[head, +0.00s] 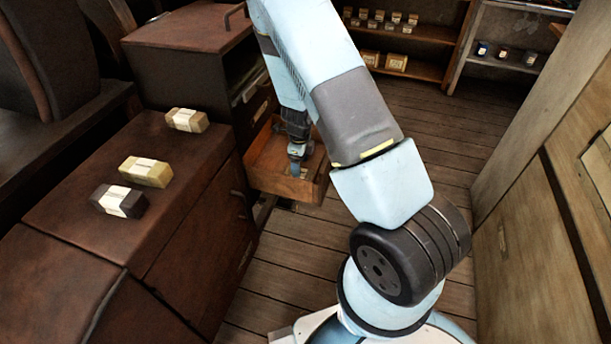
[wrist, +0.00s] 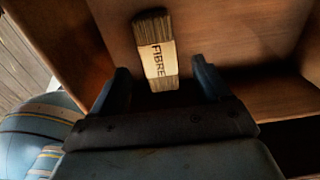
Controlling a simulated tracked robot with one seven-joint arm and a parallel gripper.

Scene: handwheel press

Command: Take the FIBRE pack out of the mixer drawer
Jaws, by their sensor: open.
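The FIBRE pack (wrist: 158,58) is a dark, bristly block with a pale paper band lettered FIBRE. In the wrist view it lies on the floor of the wooden mixer drawer (head: 262,182), which is pulled out of the dark cabinet in the head view. My gripper (wrist: 160,88) is open, with one finger on each side of the pack's near end. I cannot tell whether the fingers touch it. In the head view my gripper (head: 299,168) reaches down into the drawer, and the pack cannot be made out there.
Three banded packs lie on the brown cabinet top at left: a tan one (head: 186,120), a yellowish one (head: 146,171) and a dark one (head: 119,201). The drawer walls (wrist: 75,40) stand close around my gripper. Shelves (head: 410,65) with small boxes stand behind open plank floor.

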